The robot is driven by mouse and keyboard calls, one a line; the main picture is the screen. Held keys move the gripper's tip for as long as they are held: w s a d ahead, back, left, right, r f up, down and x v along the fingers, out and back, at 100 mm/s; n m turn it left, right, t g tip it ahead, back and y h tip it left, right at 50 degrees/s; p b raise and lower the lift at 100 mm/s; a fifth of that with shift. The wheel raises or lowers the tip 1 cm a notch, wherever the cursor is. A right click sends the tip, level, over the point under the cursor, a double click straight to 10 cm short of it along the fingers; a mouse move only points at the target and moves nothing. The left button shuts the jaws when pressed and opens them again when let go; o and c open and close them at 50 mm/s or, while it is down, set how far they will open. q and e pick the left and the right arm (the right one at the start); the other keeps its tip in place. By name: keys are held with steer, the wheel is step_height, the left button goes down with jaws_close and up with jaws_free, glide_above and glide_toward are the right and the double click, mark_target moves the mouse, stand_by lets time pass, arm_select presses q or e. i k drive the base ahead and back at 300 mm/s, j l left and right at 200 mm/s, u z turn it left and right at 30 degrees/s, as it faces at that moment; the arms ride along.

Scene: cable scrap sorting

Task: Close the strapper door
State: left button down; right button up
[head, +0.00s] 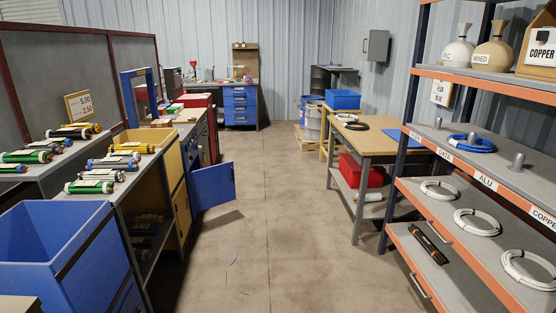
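A blue door panel (213,186) stands open on the left side of the aisle, and it looks like the strapper door. It is swung out from the row of units on the left and sticks into the aisle, just above the floor. A small dark handle or latch shows near its outer edge. The blue arch (127,97) that looks like part of the strapper rises above the bench behind the yellow unit. The door's hinge side is partly hidden by the yellow unit (179,190). Neither of my grippers is in view.
The concrete aisle (285,220) is clear apart from thin cable scraps (232,262). A blue bin (60,245) and a bench with cable bundles line the left. A wooden table (378,142) and an orange-edged shelf (470,172) with cable coils line the right.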

mark_target(213, 186)
steer(key=i, duration=2.85)
steer(key=i+u, duration=0.1)
steer(key=i, duration=0.5)
steer(key=i+l+u, duration=0.1)
steer(key=i, duration=0.45)
steer(key=i+l+u, duration=0.1)
steer(key=i, duration=0.5)
steer(key=i+l+u, duration=0.3)
steer(key=i, duration=0.15)
steer(key=i+l+u, duration=0.3)
steer(key=i, duration=0.15)
